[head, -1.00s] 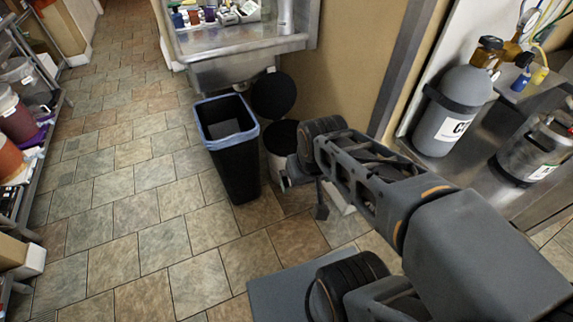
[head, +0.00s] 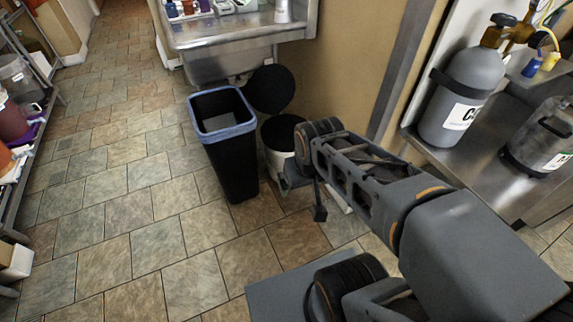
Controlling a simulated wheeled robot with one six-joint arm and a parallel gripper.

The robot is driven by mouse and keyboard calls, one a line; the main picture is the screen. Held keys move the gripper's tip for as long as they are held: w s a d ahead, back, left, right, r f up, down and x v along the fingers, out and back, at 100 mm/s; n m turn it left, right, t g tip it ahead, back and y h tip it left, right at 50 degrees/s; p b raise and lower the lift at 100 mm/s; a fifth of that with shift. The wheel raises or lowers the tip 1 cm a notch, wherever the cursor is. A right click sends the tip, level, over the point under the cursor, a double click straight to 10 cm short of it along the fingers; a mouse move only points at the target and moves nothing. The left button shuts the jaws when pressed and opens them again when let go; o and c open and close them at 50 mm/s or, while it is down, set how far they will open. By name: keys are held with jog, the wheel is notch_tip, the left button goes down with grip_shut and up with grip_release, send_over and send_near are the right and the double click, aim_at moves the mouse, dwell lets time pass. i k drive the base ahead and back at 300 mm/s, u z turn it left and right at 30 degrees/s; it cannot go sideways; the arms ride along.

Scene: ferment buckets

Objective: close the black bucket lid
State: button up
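The round black lid (head: 269,90) stands open, tipped up on edge near the wall, at the back of a white bucket (head: 274,162). The bucket's round top shows dark below the lid, and my arm hides its right side. My gripper (head: 319,203) hangs low at the end of my arm, just right of and in front of the bucket, apart from the raised lid. It is small and partly hidden by my arm, so I cannot tell whether its fingers are open or shut.
A tall black bin with a blue-lined rim (head: 226,133) stands close left of the bucket. A steel sink (head: 225,65) is behind. A grey gas cylinder (head: 461,105) stands on a steel surface at right. Shelving (head: 52,105) lines the left. The tiled floor between is clear.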

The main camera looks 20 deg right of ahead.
aim_at(271, 88)
jog(key=z, duration=0.4)
jog(key=i, duration=1.8)
jog(key=u, duration=0.6)
